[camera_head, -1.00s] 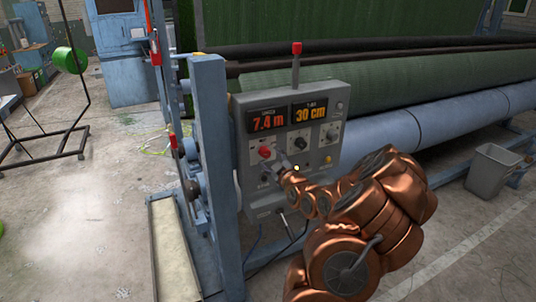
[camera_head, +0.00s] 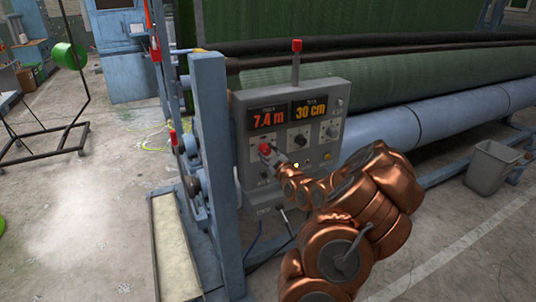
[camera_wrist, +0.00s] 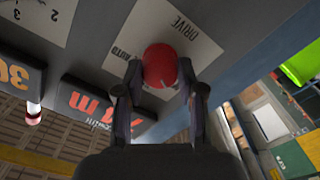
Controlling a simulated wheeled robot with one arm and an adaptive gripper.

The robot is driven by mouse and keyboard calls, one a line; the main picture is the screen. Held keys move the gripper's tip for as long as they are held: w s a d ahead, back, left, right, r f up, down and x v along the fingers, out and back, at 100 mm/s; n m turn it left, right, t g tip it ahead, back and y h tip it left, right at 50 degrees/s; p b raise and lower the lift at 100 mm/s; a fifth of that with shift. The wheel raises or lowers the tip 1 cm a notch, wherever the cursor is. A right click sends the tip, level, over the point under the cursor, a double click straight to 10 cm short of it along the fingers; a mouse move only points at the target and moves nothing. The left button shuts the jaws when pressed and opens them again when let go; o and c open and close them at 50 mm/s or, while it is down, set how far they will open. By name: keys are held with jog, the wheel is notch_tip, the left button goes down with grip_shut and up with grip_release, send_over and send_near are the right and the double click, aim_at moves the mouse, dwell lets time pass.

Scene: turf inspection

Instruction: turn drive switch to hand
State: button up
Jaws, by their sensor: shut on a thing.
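The drive switch is a red knob (camera_wrist: 160,67) on a pale plate (camera_wrist: 192,35) lettered DRIVE and AUTO in the wrist view. In the head view the red knob (camera_head: 265,148) sits at the left of the grey control panel (camera_head: 245,180), below the 7.4 m display. My gripper (camera_wrist: 163,82) has one finger on each side of the knob and is shut on it. In the head view my gripper (camera_head: 272,156) reaches the knob from the lower right and covers part of it. Which way the knob points is hard to tell.
The panel also carries a black knob (camera_head: 300,142), a dial (camera_head: 332,131) and a 30 cm display (camera_head: 310,111). A blue post (camera_head: 212,170) stands close on the left. A grey bin (camera_head: 490,168) stands at right.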

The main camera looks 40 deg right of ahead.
jog(key=c, duration=0.4)
jog(key=shift+c, duration=0.2)
jog(key=shift+f+m+b, duration=0.1)
jog(key=shift+m+b, duration=0.2)
jog(key=shift+b, duration=0.4)
jog(key=m+b, duration=0.1)
jog(key=b, duration=0.2)
jog(key=shift+f+m, duration=0.2)
jog(key=shift+m, duration=0.2)
jog(key=m+b, duration=0.4)
jog(key=shift+r+m, duration=0.15)
jog(key=shift+m, duration=0.15)
jog(key=shift+r+m+b, duration=0.15)
jog(key=shift+m+b, duration=0.9)
jog(key=shift+m, duration=1.25)
